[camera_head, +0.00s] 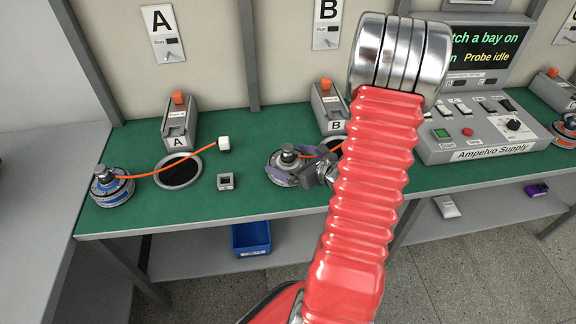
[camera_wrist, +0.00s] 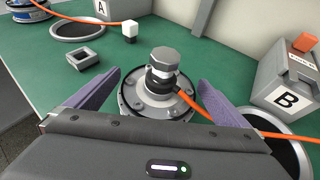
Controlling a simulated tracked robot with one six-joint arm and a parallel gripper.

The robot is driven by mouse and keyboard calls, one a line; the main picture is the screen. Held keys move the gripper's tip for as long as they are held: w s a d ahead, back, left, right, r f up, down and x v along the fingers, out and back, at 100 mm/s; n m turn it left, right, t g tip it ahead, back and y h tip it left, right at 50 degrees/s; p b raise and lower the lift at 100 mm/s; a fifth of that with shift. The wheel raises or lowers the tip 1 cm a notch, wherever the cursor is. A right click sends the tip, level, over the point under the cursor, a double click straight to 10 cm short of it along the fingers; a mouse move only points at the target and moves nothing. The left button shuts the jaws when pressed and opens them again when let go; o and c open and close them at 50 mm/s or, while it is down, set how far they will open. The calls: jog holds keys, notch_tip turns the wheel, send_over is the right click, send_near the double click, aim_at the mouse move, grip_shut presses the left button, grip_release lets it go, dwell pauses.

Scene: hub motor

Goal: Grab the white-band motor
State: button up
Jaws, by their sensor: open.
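A silver hub motor (camera_wrist: 160,88) with an upright shaft and an orange cable stands on the green bench between bays A and B. It also shows in the head view (camera_head: 287,156). Its side looks pale, but my gripper partly hides it and I cannot clearly make out a white band. My gripper (camera_wrist: 160,80) is open, with one purple finger on each side of the motor's near part. I cannot tell whether the fingers touch it. A blue-band motor (camera_head: 112,190) stands at the bench's left end, and another motor (camera_head: 566,130) is at the far right.
Bay A's block (camera_head: 178,130) and bay B's block (camera_head: 327,106) stand behind dark round rings. A small grey square part (camera_head: 226,182) and a white cable plug (camera_head: 223,143) lie left of the motor. The Ampelvo Supply console (camera_head: 480,130) is to the right. A blue bin (camera_head: 251,238) sits below.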

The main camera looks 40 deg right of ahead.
jog(key=shift+w+f, duration=0.25)
jog(key=shift+w, duration=0.35)
jog(key=shift+c, duration=0.5)
jog(key=c, duration=1.8)
jog(key=shift+o, duration=0.2)
jog(key=shift+r, duration=0.15)
jog(key=shift+r, duration=5)
